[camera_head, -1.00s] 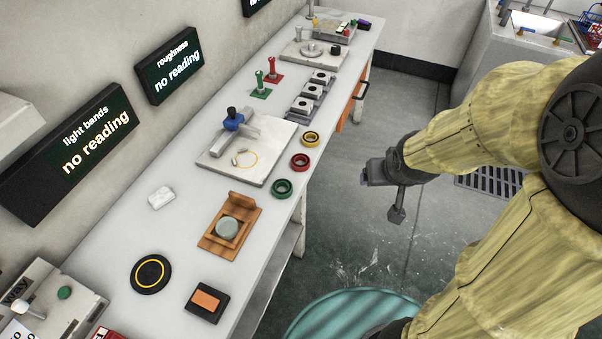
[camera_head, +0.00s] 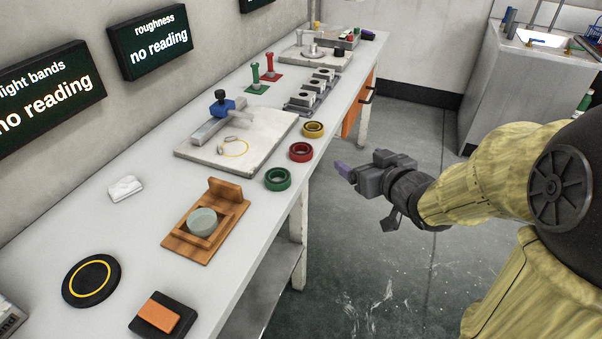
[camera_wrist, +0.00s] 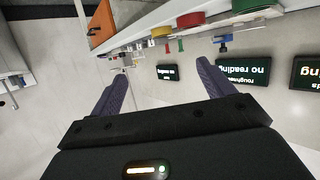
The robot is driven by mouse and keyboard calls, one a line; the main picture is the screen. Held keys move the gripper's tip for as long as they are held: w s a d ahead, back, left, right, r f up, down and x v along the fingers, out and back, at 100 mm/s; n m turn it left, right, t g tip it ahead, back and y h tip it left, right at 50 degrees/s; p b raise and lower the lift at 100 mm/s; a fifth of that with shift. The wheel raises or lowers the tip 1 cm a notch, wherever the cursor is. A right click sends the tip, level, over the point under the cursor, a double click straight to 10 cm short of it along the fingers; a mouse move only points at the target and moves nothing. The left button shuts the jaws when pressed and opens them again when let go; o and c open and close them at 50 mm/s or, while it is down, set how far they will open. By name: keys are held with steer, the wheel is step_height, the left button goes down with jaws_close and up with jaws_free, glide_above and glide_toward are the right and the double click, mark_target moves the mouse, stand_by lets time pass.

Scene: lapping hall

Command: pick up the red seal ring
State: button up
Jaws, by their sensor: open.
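The red seal ring (camera_head: 301,152) lies flat near the front edge of the long bench, between a yellow ring (camera_head: 313,129) and a green ring (camera_head: 278,179). In the wrist view the red ring (camera_wrist: 191,19) shows edge-on near the top, upside down. My gripper (camera_head: 343,171) is off the bench, over the floor side, to the right of the rings and apart from them. In the wrist view its two dark purple fingers (camera_wrist: 163,88) are spread wide with nothing between them.
The bench (camera_head: 243,218) also holds a stone plate (camera_head: 262,165) with a blue-topped gauge, a wooden fixture (camera_head: 187,241), a black disc (camera_head: 91,281) and a black block with an orange top (camera_head: 158,315). Open floor (camera_head: 400,250) lies right of the bench.

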steer(key=a+f+y+b, duration=0.1)
steer(key=b, duration=0.1)
steer(key=a+f+n+y+b, duration=0.1)
steer(key=f+b, duration=0.1)
steer(key=s+a+f+n+y+b, duration=0.1)
steer(key=b, duration=0.1)
steer(key=shift+a+f+y, duration=0.2)
steer(key=shift+a+y, duration=0.05)
steer(key=shift+y, duration=0.15)
steer(key=shift+w+a+r+p, duration=0.1)
steer(key=shift+w+r+p, duration=0.05)
steer(key=shift+p, duration=0.4)
steer(key=p, duration=0.3)
steer(key=shift+w+a+p, duration=0.25)
steer(key=shift+w+p, duration=0.05)
steer(key=shift+w, duration=0.1)
steer(key=p, duration=0.4)
steer(key=shift+w+a, duration=0.25)
steer(key=shift+w, duration=0.15)
steer(key=shift+p, duration=0.85)
steer(key=shift+a+p, duration=0.2)
steer(key=shift+p, duration=1.05)
